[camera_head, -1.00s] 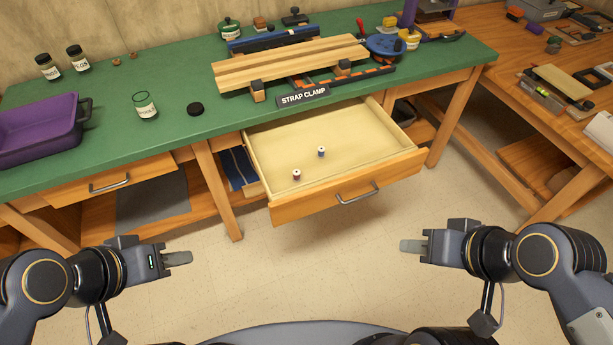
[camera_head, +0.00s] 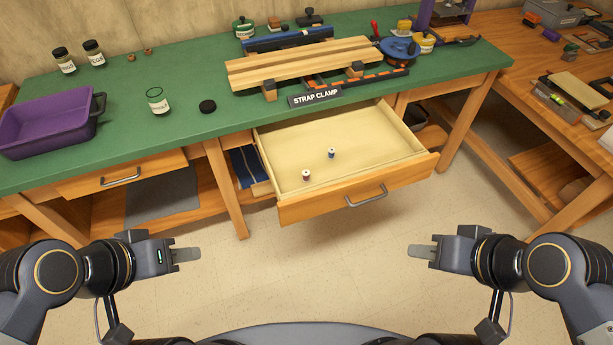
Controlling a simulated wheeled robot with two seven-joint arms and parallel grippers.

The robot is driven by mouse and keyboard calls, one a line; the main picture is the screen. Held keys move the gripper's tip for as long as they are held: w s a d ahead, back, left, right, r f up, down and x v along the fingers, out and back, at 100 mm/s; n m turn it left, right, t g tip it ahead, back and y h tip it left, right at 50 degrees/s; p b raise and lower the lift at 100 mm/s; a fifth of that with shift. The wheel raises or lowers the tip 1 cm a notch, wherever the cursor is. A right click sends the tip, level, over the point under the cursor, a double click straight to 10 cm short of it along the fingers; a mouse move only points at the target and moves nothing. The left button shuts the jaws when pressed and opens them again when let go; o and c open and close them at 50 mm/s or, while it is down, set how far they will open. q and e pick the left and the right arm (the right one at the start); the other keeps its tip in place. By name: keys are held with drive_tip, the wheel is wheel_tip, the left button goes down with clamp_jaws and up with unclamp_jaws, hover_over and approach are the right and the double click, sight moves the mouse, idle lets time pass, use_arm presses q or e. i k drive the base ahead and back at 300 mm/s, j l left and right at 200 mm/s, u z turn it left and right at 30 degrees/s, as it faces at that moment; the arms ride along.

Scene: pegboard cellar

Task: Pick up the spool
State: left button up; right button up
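Two small spools lie in the open drawer (camera_head: 368,168) under the green workbench. One is a reddish-brown and white spool (camera_head: 306,175) near the drawer's front left. The other is a blue and white spool (camera_head: 332,154) a little further back and to the right. Both seem to stand upright. My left gripper (camera_head: 200,254) is in front of and below the drawer, to its left, away from both spools. My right gripper (camera_head: 410,252) is in front of the drawer, to its right. Both are empty and seen side-on, so their finger gaps do not show.
On the green bench (camera_head: 200,150) are a purple bin (camera_head: 50,128), a jar (camera_head: 158,101), a black lid (camera_head: 207,106) and clamped boards (camera_head: 300,65) behind a "STRAP CLAMP" sign (camera_head: 315,95). A closed drawer (camera_head: 120,172) is at left. The floor before the bench is clear.

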sight(305, 174)
drive_tip(key=i+j+z, duration=0.1)
drive_tip(key=j, duration=0.2)
drive_tip(key=i+j+z, duration=0.15)
drive_tip(key=j, duration=0.2)
drive_tip(key=i+j+z, duration=0.1)
drive_tip(key=j, duration=0.25)
drive_tip(key=i+j+z, duration=0.1)
drive_tip(key=i+j, duration=0.15)
drive_tip(key=i+j+z, duration=0.1)
drive_tip(key=j, duration=0.35)
drive_tip(key=i+j+z, duration=0.15)
drive_tip(key=j, duration=0.25)
drive_tip(key=k, duration=0.05)
